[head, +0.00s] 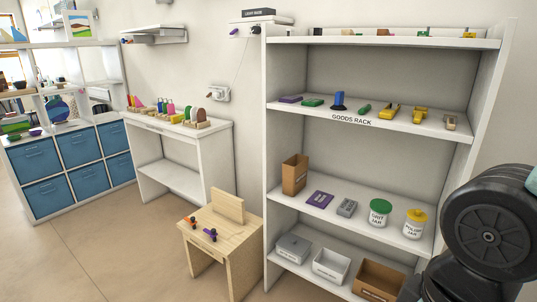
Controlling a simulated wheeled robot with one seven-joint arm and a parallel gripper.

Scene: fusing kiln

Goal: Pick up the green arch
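Several small green things are in the head view, all too small for me to tell which is an arch. On the goods rack (290,108), a flat green piece (313,102) and a darker green piece (364,109) lie on the labelled shelf. Another green piece (424,34) is on the top shelf. A green piece (187,113) stands among coloured pieces on the white side table (205,133). Dark round links of my arm fill the right edge. My gripper is not in view.
A green-lidded jar (379,213) and a yellow-lidded jar (414,224) stand on a lower rack shelf. A small wooden chair or stool (225,250) stands in front of the wall. Blue bins (37,159) fill the left unit. The floor (110,250) at left is clear.

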